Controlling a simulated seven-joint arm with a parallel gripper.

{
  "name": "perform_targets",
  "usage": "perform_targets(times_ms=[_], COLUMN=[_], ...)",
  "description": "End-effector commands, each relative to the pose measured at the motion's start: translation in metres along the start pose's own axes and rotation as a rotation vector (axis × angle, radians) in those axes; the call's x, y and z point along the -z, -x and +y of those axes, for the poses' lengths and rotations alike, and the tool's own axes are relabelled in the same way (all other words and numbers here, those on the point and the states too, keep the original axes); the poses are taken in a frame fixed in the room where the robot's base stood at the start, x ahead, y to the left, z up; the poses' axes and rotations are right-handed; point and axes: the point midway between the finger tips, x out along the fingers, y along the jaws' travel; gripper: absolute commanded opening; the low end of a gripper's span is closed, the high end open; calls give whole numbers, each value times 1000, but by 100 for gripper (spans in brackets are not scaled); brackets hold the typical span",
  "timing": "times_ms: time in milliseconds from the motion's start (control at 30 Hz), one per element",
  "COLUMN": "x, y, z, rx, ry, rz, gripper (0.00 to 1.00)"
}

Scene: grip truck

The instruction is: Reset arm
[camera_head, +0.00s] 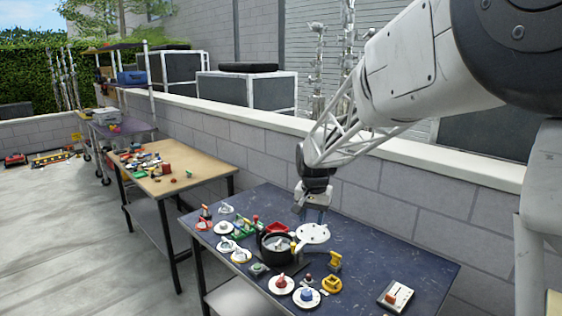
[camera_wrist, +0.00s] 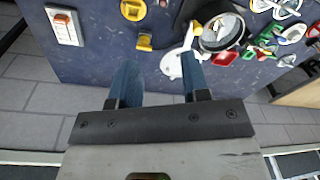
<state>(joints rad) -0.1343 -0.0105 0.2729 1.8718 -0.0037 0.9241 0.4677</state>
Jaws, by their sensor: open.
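My gripper (camera_head: 313,208) hangs above the back part of the dark blue table (camera_head: 420,270), pointing down. A white round plate (camera_head: 313,233) lies on the table just below and in front of the gripper. In the wrist view this plate (camera_wrist: 172,66) is partly hidden behind the right finger.
A black pot (camera_head: 278,248) stands mid-table among several small coloured parts on discs. A yellow piece (camera_head: 334,261) and a white switch box (camera_head: 395,296) are to the right. A wooden table (camera_head: 195,165) stands behind left. A block wall (camera_head: 430,185) runs behind the blue table.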

Motion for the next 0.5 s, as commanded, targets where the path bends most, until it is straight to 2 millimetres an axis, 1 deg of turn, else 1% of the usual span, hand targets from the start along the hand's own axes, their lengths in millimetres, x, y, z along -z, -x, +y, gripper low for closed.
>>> perform_targets(times_ms=[33, 100, 333, 500], x=[-10, -23, -70, -106], y=[10, 19, 47, 62], z=[9, 21, 58, 84], rx=[3, 5, 11, 13], ry=[8, 21, 68, 101], rz=[7, 14, 35, 51], gripper=[43, 43, 43, 43])
